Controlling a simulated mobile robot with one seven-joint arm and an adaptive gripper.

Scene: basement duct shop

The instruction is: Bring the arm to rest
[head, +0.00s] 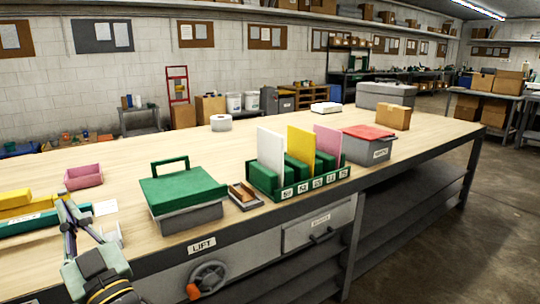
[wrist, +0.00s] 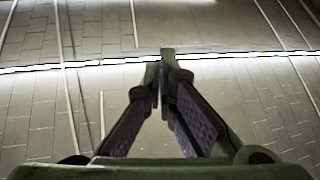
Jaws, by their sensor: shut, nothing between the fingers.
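My gripper (head: 68,207) is at the lower left of the head view, by the near edge of the long wooden bench (head: 240,145). In the wrist view its two fingers (wrist: 163,62) meet at their tips, with nothing between them. Behind the fingers the wrist view shows only a grey panelled surface with a bright strip across it, and no bench or objects.
Near my gripper are yellow blocks (head: 15,200) and a pink bin (head: 84,177). A green-lidded box (head: 183,188), a green rack (head: 262,177) with upright panels and a red-topped box (head: 368,146) stand farther right. A handwheel (head: 208,277) is on the bench front. Floor is clear at right.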

